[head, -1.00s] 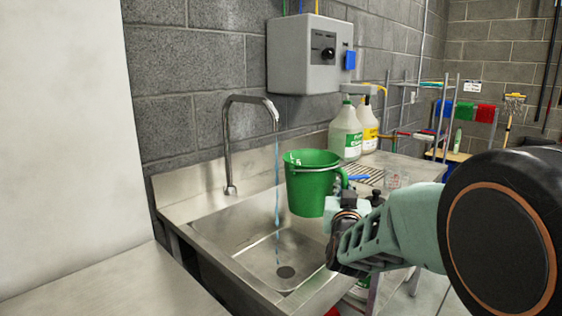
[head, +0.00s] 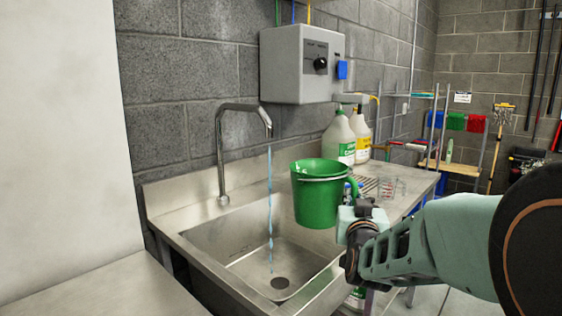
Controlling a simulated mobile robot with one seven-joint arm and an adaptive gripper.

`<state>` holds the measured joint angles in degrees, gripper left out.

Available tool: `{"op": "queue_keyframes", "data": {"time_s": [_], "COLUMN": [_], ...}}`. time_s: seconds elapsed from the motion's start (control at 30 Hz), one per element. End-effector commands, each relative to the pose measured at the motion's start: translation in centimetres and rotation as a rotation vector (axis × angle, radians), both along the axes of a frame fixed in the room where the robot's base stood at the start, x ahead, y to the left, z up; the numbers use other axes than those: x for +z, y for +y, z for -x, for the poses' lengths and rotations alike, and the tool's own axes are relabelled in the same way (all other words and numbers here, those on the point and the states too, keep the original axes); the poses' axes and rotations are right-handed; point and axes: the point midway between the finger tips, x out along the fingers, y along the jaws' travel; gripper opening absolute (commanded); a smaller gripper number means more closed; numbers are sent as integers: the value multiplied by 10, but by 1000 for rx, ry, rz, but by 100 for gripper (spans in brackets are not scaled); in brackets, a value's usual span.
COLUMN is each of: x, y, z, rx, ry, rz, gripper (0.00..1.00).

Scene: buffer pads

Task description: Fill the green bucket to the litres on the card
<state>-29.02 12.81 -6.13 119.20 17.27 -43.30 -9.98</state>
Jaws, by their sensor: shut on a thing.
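The green bucket (head: 318,204) is held upright in the air over the right part of the steel sink (head: 222,236). My gripper (head: 350,212) is shut on the bucket at its right side; the fingertips are partly hidden. A thin stream of water (head: 270,205) runs from the curved tap (head: 245,108) down into the sink, left of the bucket and apart from it. The bucket's inside is mostly hidden, so I cannot tell its water level. A small white card (head: 462,97) hangs on the far wall, too small to read.
A grey dispenser box (head: 302,64) with a black knob and a blue tag is on the wall above the sink. Two jugs (head: 339,140) (head: 361,134) and a clear measuring jug (head: 391,188) stand on the right drainboard. A steel worktop (head: 110,292) is at the front left.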

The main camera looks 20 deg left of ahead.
Motion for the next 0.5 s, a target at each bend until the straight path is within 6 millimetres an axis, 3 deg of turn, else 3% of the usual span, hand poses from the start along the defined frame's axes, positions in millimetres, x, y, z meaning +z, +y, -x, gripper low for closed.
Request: {"op": "queue_keyframes", "data": {"time_s": [0.5], "x": [6], "y": [-44], "z": [47], "rx": [-3], "ry": [-14], "rz": [-9], "gripper": [0]}}
